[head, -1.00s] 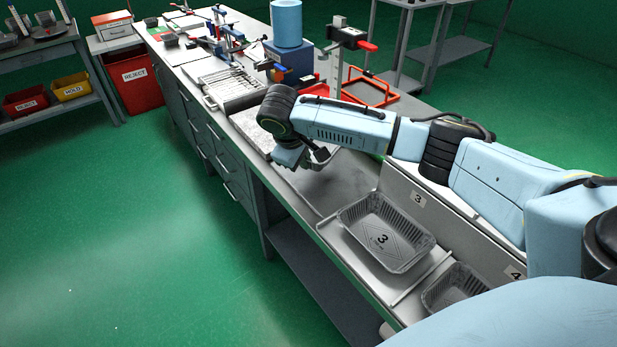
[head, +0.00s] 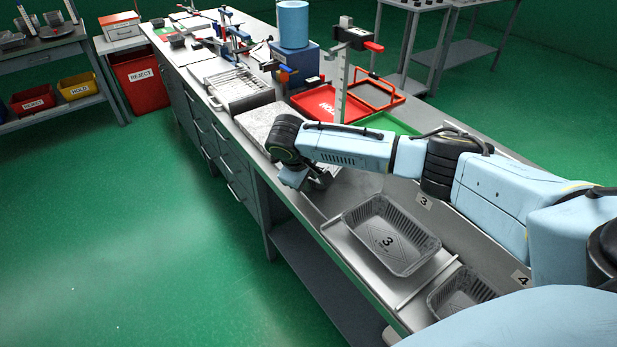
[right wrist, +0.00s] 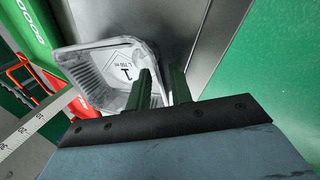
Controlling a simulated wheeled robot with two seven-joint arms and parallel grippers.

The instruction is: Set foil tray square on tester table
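A foil tray marked 1 (right wrist: 90,68) shows in the right wrist view, its printed floor facing my camera. My right gripper (right wrist: 158,78) has one finger inside the tray and one outside, with the side wall and rim between them. It appears shut on that wall. In the head view my right gripper (head: 305,182) is low over the near bench, beside a pale speckled slab (head: 258,122). The arm hides most of this tray there. Which surface is the tester table I cannot tell. My left gripper is out of view.
Foil tray 3 (head: 432,245) and foil tray 4 (head: 440,300) stand on the near bench. Bare bench (head: 345,195) lies between gripper and tray 3.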

